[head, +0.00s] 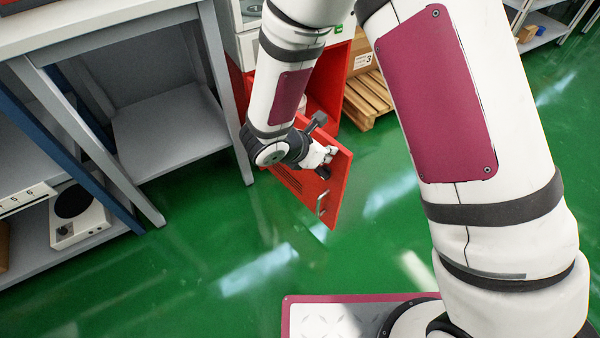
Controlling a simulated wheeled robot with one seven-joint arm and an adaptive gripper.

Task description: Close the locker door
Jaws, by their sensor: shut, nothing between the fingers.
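The red locker (331,88) stands behind my arm, partly hidden by it. Its red door (334,199) is swung open toward me, with a vent grille and a small metal handle (320,203) near its free edge. My gripper (328,165) is in front of the door's face, close to its upper part. Its fingers are shut with nothing between them. I cannot tell whether they touch the door.
A grey workbench (165,130) with a lower shelf stands to the left, its leg near the locker. A white device (78,225) sits on a low shelf at far left. A wooden pallet (372,100) with a carton lies behind right. Green floor is clear in front.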

